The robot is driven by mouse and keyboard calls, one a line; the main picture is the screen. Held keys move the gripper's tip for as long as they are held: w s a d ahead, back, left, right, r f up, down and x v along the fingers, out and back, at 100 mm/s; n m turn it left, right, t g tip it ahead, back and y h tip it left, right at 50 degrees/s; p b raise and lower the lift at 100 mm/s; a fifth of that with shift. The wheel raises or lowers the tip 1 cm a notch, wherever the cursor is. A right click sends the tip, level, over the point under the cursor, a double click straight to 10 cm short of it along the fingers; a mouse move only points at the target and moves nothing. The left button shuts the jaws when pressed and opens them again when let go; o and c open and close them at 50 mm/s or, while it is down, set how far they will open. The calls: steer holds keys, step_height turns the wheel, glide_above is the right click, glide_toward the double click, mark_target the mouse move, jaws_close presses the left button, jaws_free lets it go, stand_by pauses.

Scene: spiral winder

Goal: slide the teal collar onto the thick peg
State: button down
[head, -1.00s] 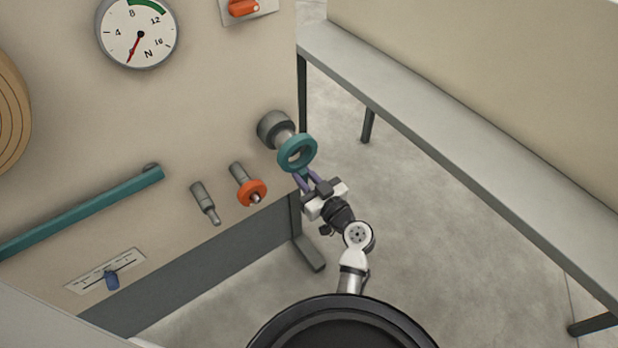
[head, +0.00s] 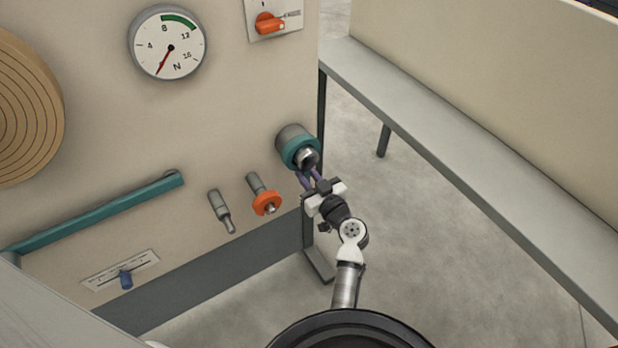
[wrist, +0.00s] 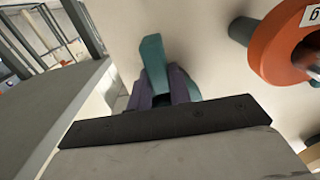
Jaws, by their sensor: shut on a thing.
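The thick peg (head: 307,160) is a grey stub on the panel's right side, with a wider grey base behind it. The teal collar (head: 288,153) is around this peg, close to the wide base, and the peg's tip shows through its hole. My gripper (head: 306,181) is below the collar, its purple fingers shut on the collar's lower edge. In the wrist view the collar (wrist: 153,62) appears edge-on between the fingers (wrist: 160,90); the peg cannot be made out there.
A thinner peg with an orange collar (head: 266,203) is left of my gripper, and a bare stepped peg (head: 222,211) is further left. A teal bar (head: 100,217) crosses the panel. A grey bench (head: 450,165) runs along the right, with open floor between.

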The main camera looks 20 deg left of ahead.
steer(key=shift+r, duration=0.1)
steer(key=c, duration=0.7)
jaws_free()
steer(key=shift+b+v, duration=1.55)
steer(key=shift+v, duration=2.45)
